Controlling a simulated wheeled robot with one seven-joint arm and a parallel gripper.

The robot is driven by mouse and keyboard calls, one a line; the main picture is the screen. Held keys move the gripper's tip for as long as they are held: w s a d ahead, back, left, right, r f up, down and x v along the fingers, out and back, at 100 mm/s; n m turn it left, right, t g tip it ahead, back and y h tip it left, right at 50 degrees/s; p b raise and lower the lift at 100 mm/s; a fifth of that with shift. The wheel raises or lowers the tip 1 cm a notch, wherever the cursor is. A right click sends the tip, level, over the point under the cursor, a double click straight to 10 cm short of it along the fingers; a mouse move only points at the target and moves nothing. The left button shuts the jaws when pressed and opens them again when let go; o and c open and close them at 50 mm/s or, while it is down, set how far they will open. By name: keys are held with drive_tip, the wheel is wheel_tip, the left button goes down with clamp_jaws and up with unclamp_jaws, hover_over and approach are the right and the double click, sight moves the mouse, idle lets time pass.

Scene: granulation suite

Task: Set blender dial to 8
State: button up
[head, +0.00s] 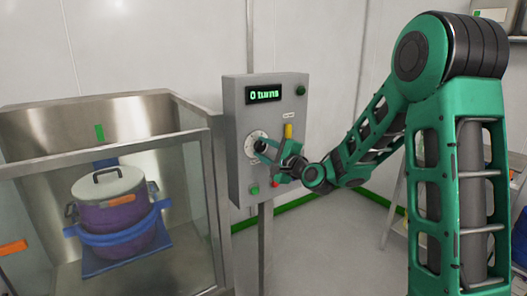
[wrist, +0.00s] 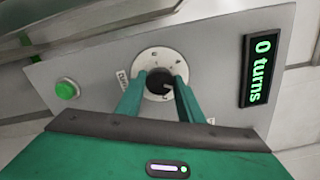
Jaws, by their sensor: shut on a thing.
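The blender dial is a dark knob on a round white scale plate (head: 254,144) on the front of the grey control box (head: 237,115). In the wrist view the dark dial knob (wrist: 158,82) sits between the tips of my gripper (wrist: 158,88). My gripper (head: 264,147) is shut on the knob, one green finger on each side. Marks ring the scale plate, but they are too small to read. The display (head: 264,94) on the box reads "0 turns", and it also shows in the wrist view (wrist: 261,70).
A green button (head: 254,190) and a red button (head: 275,183) sit low on the box; another dark green button (head: 301,90) is at upper right. A yellow handle (head: 288,131) is right of the dial. A glass-fronted steel enclosure at left holds a purple lidded drum (head: 110,214).

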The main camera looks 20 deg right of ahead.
drive_tip(key=shift+d+f, duration=0.2)
drive_tip(key=shift+d, duration=0.15)
drive_tip(key=o, duration=0.9)
drive_tip(key=shift+o, duration=0.8)
drive_tip(key=shift+a, duration=0.2)
drive_tip(key=v, duration=1)
drive_tip(key=shift+s, duration=0.3)
drive_tip(key=shift+d, duration=0.1)
